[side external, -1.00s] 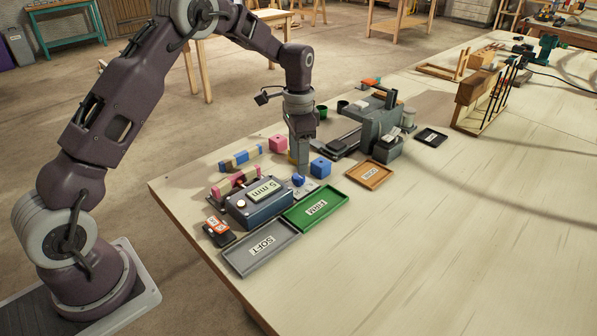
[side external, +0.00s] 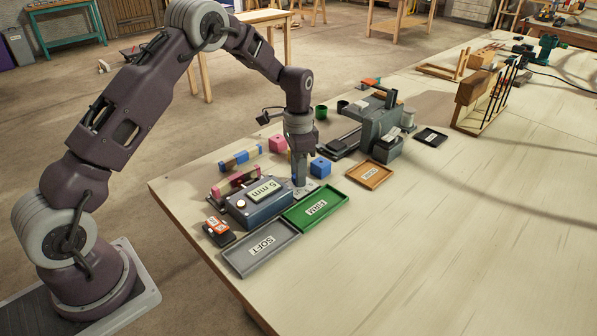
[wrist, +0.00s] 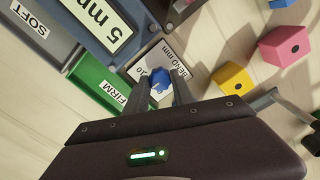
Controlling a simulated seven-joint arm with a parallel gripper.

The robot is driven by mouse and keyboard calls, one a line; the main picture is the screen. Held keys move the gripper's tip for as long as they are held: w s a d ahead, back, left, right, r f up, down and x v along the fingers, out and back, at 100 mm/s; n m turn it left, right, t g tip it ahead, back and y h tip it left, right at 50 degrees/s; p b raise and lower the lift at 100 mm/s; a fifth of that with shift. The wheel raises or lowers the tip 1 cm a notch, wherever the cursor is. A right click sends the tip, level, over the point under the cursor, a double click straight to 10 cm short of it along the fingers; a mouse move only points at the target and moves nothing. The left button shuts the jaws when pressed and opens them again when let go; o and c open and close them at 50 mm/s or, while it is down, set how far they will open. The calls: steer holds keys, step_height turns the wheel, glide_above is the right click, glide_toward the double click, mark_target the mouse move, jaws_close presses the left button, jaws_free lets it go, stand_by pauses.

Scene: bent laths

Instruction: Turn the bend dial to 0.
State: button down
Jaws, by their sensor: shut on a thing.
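The bend dial is a small blue knob (wrist: 159,80) on a white plate marked "BEND mm" (wrist: 177,62), beside a blue-grey box (side external: 254,208). The box's display (side external: 266,190) reads 5 mm, and it also shows upside down in the wrist view (wrist: 105,28). My gripper (side external: 299,185) points down at the plate. In the wrist view its two fingers (wrist: 160,88) are shut on the blue knob, one on each side. In the side view the fingers hide the knob. The knob's exact pointing direction is hard to make out.
A green FIRM tray (side external: 334,198), a grey SOFT tray (side external: 244,262) and an orange tray (side external: 383,175) lie nearby. Pink (side external: 278,143), blue (side external: 320,166) and yellow (wrist: 233,78) blocks stand close to the dial. The table's right side is mostly clear.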

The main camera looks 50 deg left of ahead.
steer(key=n, duration=0.5)
steer(key=shift+n, duration=2.3)
steer(key=c, duration=1.1)
jaws_free()
